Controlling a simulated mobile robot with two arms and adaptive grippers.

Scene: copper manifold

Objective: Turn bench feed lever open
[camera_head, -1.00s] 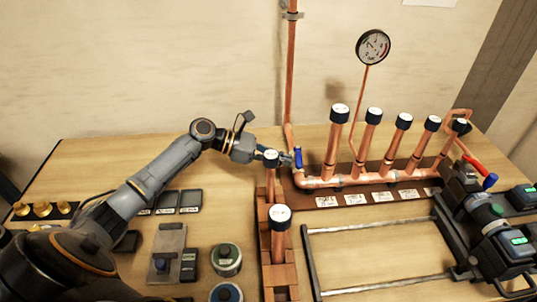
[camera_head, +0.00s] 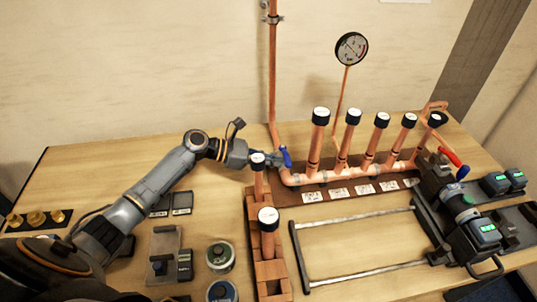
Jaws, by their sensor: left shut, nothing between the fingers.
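The blue lever handle (camera_head: 286,157) stands at the left end of the copper manifold (camera_head: 345,174), near the foot of the tall vertical copper pipe. Its top leans slightly left. My left gripper (camera_head: 277,160) comes in from the left, just behind a capped copper stub. Its fingers are shut and empty, with the tips right beside the blue handle. I cannot tell whether they touch it. My right gripper is not in view.
Several capped copper stubs (camera_head: 316,145) rise from the manifold, and a gauge (camera_head: 352,48) stands behind. A metal frame (camera_head: 360,271), tins (camera_head: 220,257) and black tools (camera_head: 478,232) occupy the front.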

